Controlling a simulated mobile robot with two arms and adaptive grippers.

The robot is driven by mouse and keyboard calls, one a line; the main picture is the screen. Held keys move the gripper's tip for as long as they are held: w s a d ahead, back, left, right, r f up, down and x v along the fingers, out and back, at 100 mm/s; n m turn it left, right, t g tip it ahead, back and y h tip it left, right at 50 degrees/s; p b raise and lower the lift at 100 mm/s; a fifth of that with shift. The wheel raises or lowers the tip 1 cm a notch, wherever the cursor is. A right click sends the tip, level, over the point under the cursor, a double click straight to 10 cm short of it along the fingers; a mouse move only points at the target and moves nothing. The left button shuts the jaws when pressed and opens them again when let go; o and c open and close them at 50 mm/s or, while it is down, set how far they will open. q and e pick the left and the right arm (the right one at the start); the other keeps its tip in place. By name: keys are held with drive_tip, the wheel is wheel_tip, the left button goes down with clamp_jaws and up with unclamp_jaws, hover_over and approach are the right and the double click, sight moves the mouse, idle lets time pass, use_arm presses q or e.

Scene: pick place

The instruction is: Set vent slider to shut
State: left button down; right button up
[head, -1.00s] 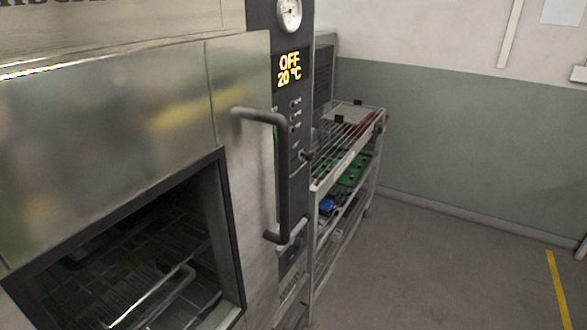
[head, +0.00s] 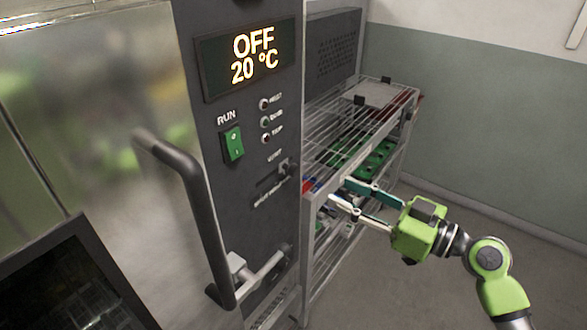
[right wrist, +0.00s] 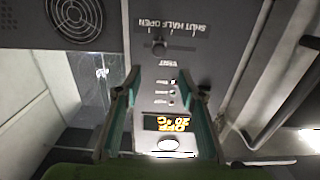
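The vent slider (head: 284,167) is a small dark knob on the grey control panel, below the indicator lights. In the right wrist view the slider (right wrist: 158,47) appears upside down, under the labels SHUT, HALF and OPEN, towards the OPEN side. My right gripper (head: 338,191) is open and empty, to the right of the panel and apart from the slider. Its two fingers (right wrist: 166,82) are spread in the right wrist view. My left gripper is not in view.
The panel has a display (head: 250,60) reading OFF 20 °C and a green RUN switch (head: 232,144). A dark door handle (head: 198,205) sticks out left of the slider. A wire rack (head: 350,145) with green boards stands right of the panel, behind my gripper.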

sight(297, 171)
drive_tip(key=p+x, duration=0.6)
drive_tip(key=x, duration=0.7)
drive_tip(key=shift+d+r, duration=0.1)
drive_tip(key=shift+r, duration=0.05)
drive_tip(key=shift+w+a, duration=0.3)
clamp_jaws()
